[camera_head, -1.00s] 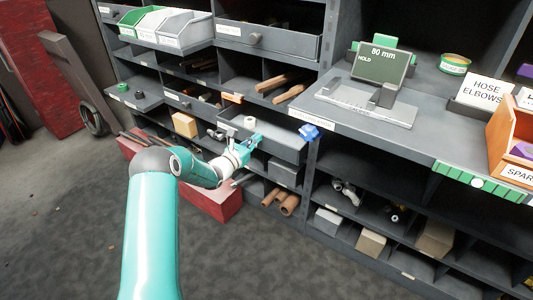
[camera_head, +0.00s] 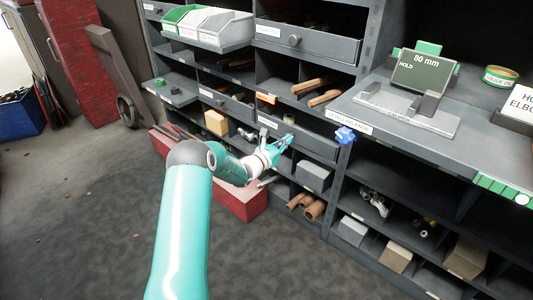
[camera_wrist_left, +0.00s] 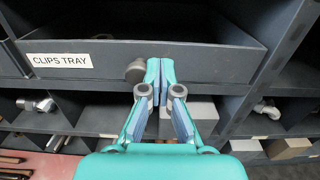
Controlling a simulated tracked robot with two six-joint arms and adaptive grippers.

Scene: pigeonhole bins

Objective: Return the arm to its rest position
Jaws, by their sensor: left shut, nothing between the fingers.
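My left arm reaches up from the bottom of the head view, and its teal gripper (camera_head: 287,142) is at the front of a grey drawer (camera_head: 318,148). The left wrist view shows the drawer front (camera_wrist_left: 205,62) with a "CLIPS TRAY" label (camera_wrist_left: 61,60) and a round dark knob (camera_wrist_left: 136,71). The gripper (camera_wrist_left: 160,66) is shut and empty, with its tips just right of the knob. I cannot tell whether the tips touch the drawer front. My right gripper is out of view.
A red box (camera_head: 240,200) lies below the forearm. The counter holds a gauge with a screen (camera_head: 424,72). Open floor (camera_head: 90,220) lies left of the arm.

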